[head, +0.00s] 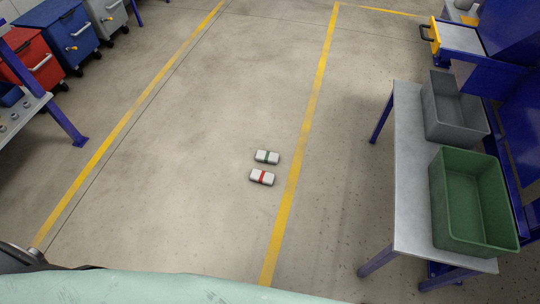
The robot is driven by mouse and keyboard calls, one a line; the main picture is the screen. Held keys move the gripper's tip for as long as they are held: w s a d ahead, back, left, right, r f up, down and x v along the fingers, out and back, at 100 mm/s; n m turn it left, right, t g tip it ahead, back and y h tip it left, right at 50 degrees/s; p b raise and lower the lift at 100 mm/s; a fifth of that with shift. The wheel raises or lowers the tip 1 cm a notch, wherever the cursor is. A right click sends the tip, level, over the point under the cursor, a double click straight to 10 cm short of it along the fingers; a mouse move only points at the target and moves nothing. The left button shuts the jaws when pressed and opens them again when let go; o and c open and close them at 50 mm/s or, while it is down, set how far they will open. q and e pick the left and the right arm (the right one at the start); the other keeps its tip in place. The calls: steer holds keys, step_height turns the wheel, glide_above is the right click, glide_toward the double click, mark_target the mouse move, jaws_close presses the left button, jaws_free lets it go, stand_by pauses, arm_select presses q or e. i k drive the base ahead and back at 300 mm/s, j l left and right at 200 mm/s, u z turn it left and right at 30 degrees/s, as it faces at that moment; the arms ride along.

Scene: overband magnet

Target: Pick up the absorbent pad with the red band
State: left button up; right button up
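The absorbent pad with the red band (262,177) is a small white block lying flat on the concrete floor, left of the right-hand yellow line. A similar white pad with a green band (267,157) lies just beyond it, with a small gap between them. Nothing covers either pad. Neither of my grippers shows in the head view.
Yellow lines (303,146) run along both sides of a clear floor lane. At right a table (408,165) bears a grey bin (455,107) and a green bin (473,203). Red (33,62) and blue (68,38) wheeled cabinets stand at far left.

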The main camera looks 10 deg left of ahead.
mark_target(262, 177)
steer(key=u, duration=0.95)
steer(key=i+j+u, duration=0.2)
steer(key=i+u, duration=0.25)
steer(key=i, duration=0.2)
steer(key=i+u, duration=0.45)
steer(key=i, duration=0.8)
steer(key=i+j+z, duration=0.1)
steer(key=i, duration=0.5)
steer(key=i+l+z, duration=0.1)
steer(key=i+z, duration=0.65)
steer(key=i+j+z, duration=0.15)
steer(key=i+z, duration=0.45)
steer(key=z, duration=0.25)
steer(key=i+z, duration=0.15)
steer(key=z, duration=0.3)
steer(key=i+j+z, duration=0.15)
steer(key=z, duration=0.25)
steer(key=i+j+z, duration=0.15)
steer(key=z, duration=0.3)
steer(key=j, duration=0.1)
